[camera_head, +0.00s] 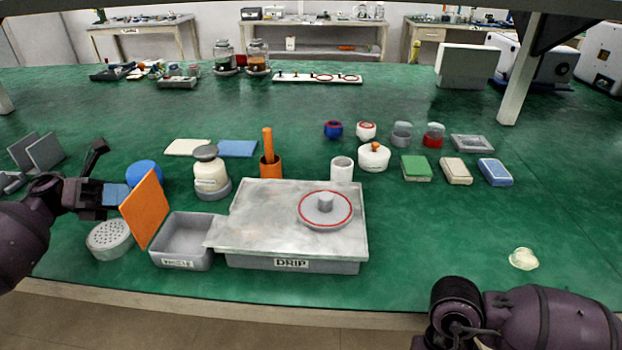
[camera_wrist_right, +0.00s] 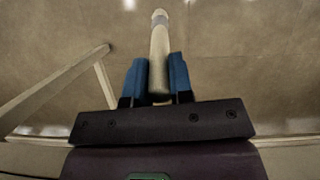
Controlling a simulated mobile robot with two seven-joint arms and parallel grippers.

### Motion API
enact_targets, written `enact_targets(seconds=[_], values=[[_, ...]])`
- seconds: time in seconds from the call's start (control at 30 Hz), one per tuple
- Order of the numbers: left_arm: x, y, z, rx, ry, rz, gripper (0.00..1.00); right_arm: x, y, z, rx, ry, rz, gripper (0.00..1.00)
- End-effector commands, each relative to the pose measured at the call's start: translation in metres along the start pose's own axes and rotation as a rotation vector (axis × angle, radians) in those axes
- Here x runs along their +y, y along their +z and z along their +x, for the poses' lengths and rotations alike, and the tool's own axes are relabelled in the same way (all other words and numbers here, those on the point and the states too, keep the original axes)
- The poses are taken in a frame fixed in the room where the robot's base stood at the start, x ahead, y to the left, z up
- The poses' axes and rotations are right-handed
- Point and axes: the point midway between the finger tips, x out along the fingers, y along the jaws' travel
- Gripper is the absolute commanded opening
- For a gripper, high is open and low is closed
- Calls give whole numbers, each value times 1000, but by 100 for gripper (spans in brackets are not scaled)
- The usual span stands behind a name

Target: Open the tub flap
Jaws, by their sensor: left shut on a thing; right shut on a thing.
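A grey tub (camera_head: 183,262) with a label on its front stands at the front left of the table. Its orange flap (camera_head: 145,210) stands up, tilted, at the tub's left side, so the tub's inside shows. My left gripper (camera_head: 117,194) comes in from the left, its blue fingers shut at the flap's left edge. The fingertips are partly hidden by the flap. In the right wrist view, my right gripper (camera_wrist_right: 158,80) is shut on a pale rod (camera_wrist_right: 159,50) with a grey band near its far end. It points over the floor. In the head view only my right arm shows.
A grey tray marked DRIP (camera_head: 260,225) adjoins the tub's right side. A round perforated can (camera_head: 110,240) stands close at its left. The table's right front is mostly clear, apart from a pale blob (camera_head: 523,259).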

Motion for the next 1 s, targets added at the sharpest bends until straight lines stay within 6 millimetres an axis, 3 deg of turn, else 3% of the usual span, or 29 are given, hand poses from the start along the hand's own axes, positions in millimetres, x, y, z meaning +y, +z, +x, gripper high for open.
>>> enact_targets(seconds=[0.03, 0.3, 0.87, 0.9, 1.0], values=[[6, -5, -2, -22, -19, -8, 0, 0, -1, 10, -17, 0, 0, 0], [5, -5, -10, -91, -87, -3, 0, 0, -1, 26, -43, 0, 0, 0], [4, -3, -11, -108, -106, 0, 0, 0, -1, 29, -47, 0, 0, 0], [4, -3, -11, -108, -106, 0, 25, 0, -1, 29, -48, 0, 0, 0], [4, -3, -11, -108, -106, 0, 40, 0, -1, 29, -48, 0, 0, 0]])
